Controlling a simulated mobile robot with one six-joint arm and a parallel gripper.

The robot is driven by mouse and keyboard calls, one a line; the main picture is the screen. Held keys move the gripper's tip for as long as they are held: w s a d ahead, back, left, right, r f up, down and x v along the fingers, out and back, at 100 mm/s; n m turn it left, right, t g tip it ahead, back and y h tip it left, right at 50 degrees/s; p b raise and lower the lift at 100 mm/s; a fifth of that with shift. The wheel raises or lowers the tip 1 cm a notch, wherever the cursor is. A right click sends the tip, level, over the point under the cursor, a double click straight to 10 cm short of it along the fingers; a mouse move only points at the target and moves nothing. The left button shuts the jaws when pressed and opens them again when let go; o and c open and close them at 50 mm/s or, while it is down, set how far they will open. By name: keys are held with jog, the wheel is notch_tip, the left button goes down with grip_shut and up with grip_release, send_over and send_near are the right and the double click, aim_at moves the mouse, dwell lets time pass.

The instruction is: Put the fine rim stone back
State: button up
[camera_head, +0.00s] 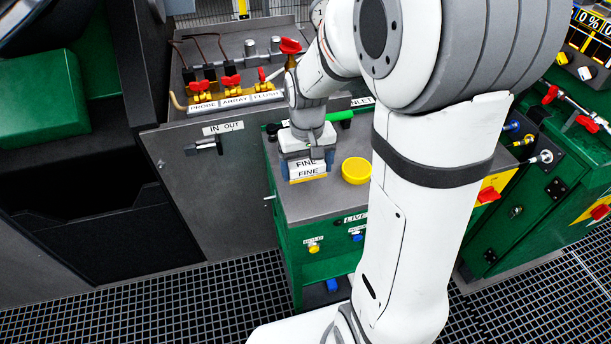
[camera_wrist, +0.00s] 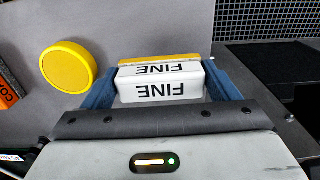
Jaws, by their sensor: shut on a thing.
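The fine rim stone (camera_head: 307,169) is a white block with a yellow layer, marked FINE on two faces. It is at the left part of the grey top of the green cabinet. In the wrist view the stone (camera_wrist: 160,82) lies between the two blue fingers of my gripper (camera_wrist: 160,85), with the FINE labels upside down. My gripper (camera_head: 306,160) is shut on the stone from above. Whether the stone's underside touches the cabinet top is hard to tell.
A round yellow piece (camera_head: 356,170) stands just right of the stone. An orange block marked CO, partly cut off (camera_wrist: 8,90), lies beyond it in the wrist view. A green-handled item (camera_head: 340,116) is behind my gripper. Red-handled valves (camera_head: 231,82) stand at the back left.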

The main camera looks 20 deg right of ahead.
aim_at(307, 175)
jog(key=shift+f, duration=1.55)
jog(key=shift+f, duration=0.1)
jog(key=o, duration=0.8)
